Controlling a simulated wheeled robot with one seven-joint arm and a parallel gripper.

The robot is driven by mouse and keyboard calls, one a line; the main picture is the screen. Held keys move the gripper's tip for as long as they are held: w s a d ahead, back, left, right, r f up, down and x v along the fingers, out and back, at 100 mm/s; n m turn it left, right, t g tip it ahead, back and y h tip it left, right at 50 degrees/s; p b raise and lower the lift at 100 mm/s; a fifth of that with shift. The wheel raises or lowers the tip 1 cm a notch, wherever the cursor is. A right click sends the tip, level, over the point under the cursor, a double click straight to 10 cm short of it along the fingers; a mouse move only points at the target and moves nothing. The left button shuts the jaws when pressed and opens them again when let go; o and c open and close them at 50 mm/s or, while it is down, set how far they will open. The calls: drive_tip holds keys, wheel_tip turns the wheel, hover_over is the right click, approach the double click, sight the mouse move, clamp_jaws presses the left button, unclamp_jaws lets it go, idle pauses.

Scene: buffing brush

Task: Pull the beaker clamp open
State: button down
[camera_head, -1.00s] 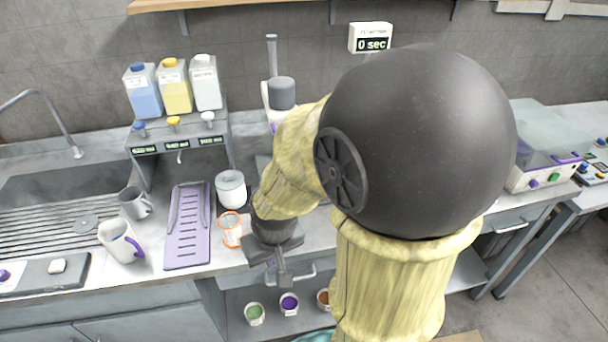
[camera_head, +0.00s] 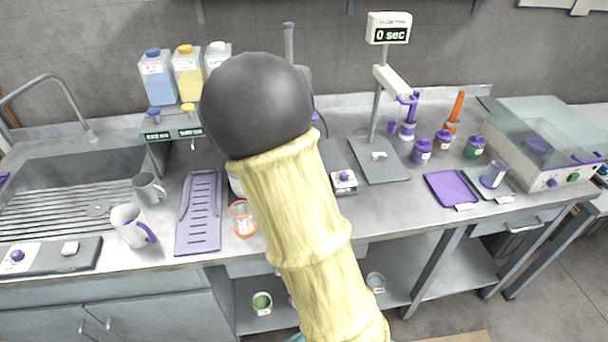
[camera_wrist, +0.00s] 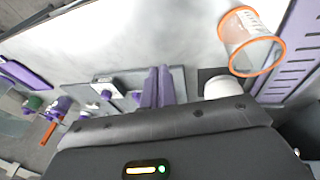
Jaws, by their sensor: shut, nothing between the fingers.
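The likely beaker clamp is the purple two-pronged piece (camera_head: 408,100) on the white arm of the timer stand, in the head view. I cannot tell how far open it is. My gripper is hidden behind my own arm in the head view. In the wrist view my gripper (camera_wrist: 158,72) shows as two purple fingers close together, shut and empty, above the bench.
The purple slotted tray (camera_head: 200,212) lies left of the beaker. A small device with a purple knob (camera_head: 343,181) stands right of my arm. Purple-lidded jars (camera_head: 422,151) stand near the timer stand. A glass-lidded machine (camera_head: 540,150) is at the right. Cups sit on the shelf below.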

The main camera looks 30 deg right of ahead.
drive_tip(key=w+d+r+m+h, duration=0.1)
drive_tip(key=w+h, duration=0.3)
drive_tip(key=w, duration=0.6)
drive_tip(key=shift+d+r+t, duration=0.4)
drive_tip(key=shift+d+r, duration=0.1)
drive_tip(key=shift+r, duration=0.1)
drive_tip(key=shift+w, duration=0.1)
drive_tip(key=p+x, duration=0.1)
drive_tip(key=x, duration=0.8)
drive_tip(key=shift+d+f, duration=0.2)
drive_tip(key=shift+d, duration=0.05)
drive_tip(key=d, duration=0.1)
drive_tip(key=d+p, duration=0.1)
drive_tip(key=d, duration=0.1)
drive_tip(key=shift+s+d+f, duration=0.15)
drive_tip(key=shift+s, duration=0.25)
drive_tip(key=shift+s+d, duration=0.1)
drive_tip(key=shift+d, duration=0.25)
drive_tip(key=shift+f, duration=0.1)
